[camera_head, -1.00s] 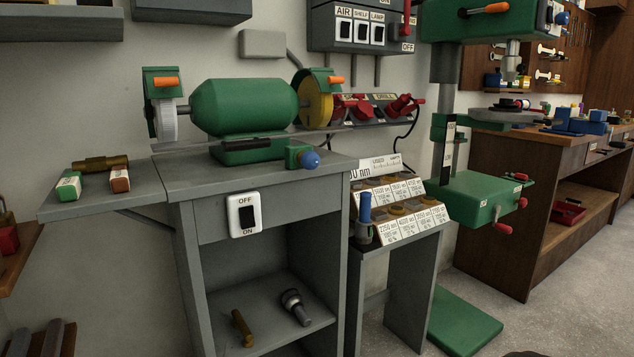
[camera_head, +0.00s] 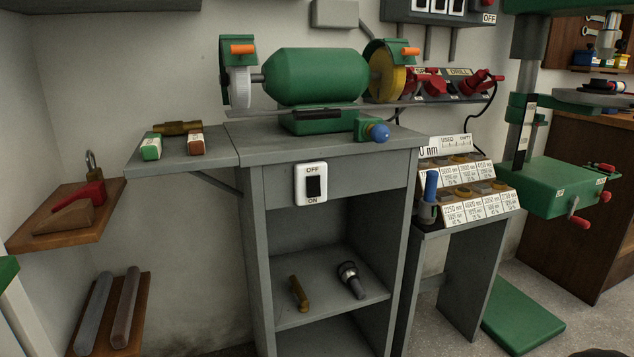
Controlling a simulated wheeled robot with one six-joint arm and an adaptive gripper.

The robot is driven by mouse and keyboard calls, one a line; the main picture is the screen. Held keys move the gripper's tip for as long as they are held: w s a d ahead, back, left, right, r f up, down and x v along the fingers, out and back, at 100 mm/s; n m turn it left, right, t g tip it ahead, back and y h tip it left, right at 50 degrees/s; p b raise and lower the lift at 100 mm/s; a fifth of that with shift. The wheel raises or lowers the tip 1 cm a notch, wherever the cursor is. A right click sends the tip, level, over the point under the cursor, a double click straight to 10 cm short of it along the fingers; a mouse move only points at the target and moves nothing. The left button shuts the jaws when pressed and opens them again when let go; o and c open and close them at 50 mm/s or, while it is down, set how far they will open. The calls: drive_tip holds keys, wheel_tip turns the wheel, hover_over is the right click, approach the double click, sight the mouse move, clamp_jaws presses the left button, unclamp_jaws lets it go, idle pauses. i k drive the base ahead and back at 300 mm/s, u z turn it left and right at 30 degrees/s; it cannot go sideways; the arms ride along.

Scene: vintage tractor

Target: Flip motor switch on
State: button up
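A white switch plate with a black rocker (camera_head: 312,184) is on the front of the grey grinder cabinet, marked OFF above and ON below. I cannot clearly tell which way the rocker is tilted. The green bench grinder motor (camera_head: 316,77) stands on top of the cabinet, with a white wheel at its left and a yellow wheel at its right. A blue knob (camera_head: 378,133) sits at the grinder's front right. My gripper is not in view.
A grey side shelf (camera_head: 190,163) at the left holds two small blocks and a brass piece. The open cabinet holds a brass rod (camera_head: 299,293) and a dark-headed tool (camera_head: 351,279). A grit stand (camera_head: 468,197) and green drill press (camera_head: 562,188) stand at the right.

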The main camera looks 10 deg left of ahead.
sight(312, 181)
drive_tip(key=z, duration=1.75)
drive_tip(key=k, duration=0.45)
drive_tip(key=u, duration=1.75)
